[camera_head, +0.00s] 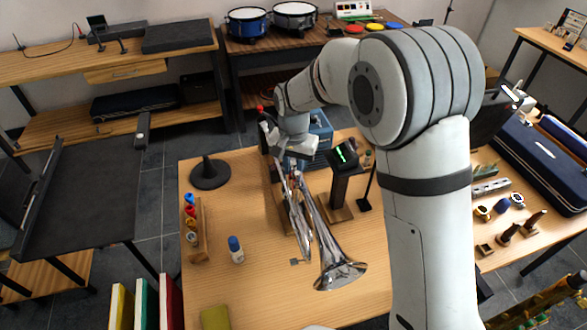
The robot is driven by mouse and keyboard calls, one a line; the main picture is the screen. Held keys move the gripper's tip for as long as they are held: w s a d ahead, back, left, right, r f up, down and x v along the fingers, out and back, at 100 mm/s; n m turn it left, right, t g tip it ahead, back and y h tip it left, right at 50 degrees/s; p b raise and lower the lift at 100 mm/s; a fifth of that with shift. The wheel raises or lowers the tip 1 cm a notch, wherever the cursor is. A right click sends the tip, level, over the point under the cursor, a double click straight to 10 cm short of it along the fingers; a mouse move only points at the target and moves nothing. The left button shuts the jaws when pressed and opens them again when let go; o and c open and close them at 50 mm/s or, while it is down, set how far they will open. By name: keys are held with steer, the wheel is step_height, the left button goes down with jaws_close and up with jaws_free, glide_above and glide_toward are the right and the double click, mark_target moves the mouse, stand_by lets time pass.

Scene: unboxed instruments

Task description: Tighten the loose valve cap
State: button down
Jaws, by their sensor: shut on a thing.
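A silver trumpet (301,215) rests over the wooden table, its flared bell toward the front and its valve end at the back, under my gripper. My gripper (276,153) is at this valve end and is shut on a small part there, which I take to be the valve cap. The cap itself is hidden by the gripper and too small to make out.
A black round base (210,173) stands at the table's left. A wooden rack (201,232) with coloured bottles and a blue-capped bottle (236,250) are left of the trumpet. A display stand (340,185) is close on its right.

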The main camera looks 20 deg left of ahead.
steer(key=shift+m, duration=1)
steer(key=c, duration=1.3)
jaws_free()
steer(key=shift+r+b, duration=0.6)
steer(key=shift+r, duration=3.35)
